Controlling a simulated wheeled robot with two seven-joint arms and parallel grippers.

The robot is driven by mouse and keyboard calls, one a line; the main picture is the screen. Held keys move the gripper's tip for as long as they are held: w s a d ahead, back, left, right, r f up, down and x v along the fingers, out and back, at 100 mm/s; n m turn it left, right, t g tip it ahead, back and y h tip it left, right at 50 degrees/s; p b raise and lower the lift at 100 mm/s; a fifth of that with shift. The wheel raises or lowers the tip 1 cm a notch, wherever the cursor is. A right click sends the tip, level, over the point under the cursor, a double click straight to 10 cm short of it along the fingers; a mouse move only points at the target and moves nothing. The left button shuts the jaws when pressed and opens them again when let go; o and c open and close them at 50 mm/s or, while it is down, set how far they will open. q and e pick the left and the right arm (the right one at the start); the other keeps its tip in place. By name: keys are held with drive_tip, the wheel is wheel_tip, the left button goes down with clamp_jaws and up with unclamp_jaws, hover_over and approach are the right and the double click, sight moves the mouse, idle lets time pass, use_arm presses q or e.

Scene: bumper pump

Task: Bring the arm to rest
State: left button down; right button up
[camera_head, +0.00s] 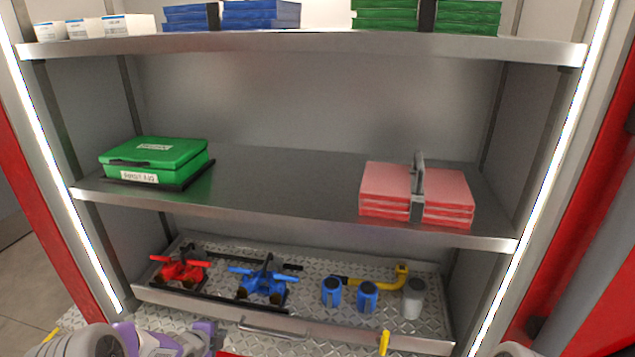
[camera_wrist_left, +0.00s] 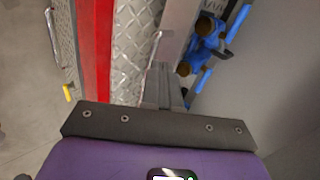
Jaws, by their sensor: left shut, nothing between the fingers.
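My left arm with its purple wrist (camera_head: 165,338) comes in at the bottom left of the head view. My left gripper (camera_head: 216,340) is low in front of the bottom drawer, left of the drawer handle. In the left wrist view the left gripper's dark fingers (camera_wrist_left: 163,85) are together with nothing between them. They point along the diamond-plate drawer edge, with a blue fitting (camera_wrist_left: 208,40) to the right. A rounded grey part at the bottom right of the head view may be my right arm; its gripper does not show.
The open drawer (camera_head: 330,328) holds a red fitting (camera_head: 181,268), a blue fitting (camera_head: 262,283), blue cylinders, a grey cylinder (camera_head: 413,298) and a yellow pipe. The middle shelf (camera_head: 285,185) bears a green case (camera_head: 155,160) and strapped red packs (camera_head: 385,188). Red posts flank the cabinet.

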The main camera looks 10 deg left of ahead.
use_arm(q)
drive_tip(key=s+d+f+n+g+h+p, duration=0.2)
drive_tip(key=s+d+f+n+g, duration=0.1)
drive_tip(key=s+d+f+n, duration=0.75)
drive_tip(key=s+d+f+n+g+h+p, duration=0.1)
drive_tip(key=s+d+n+g, duration=0.4)
drive_tip(key=s+d+n, duration=0.5)
drive_tip(key=s+d+f+p, duration=0.1)
drive_tip(key=s+d+f, duration=0.1)
drive_tip(key=s, duration=0.4)
drive_tip(key=shift+d+g, duration=0.15)
drive_tip(key=shift+g, duration=0.25)
use_arm(e)
wheel_tip(320, 180, up, 4)
drive_tip(key=shift+r, duration=0.25)
use_arm(q)
drive_tip(key=shift+f, duration=0.1)
use_arm(e)
drive_tip(key=shift+c, duration=0.3)
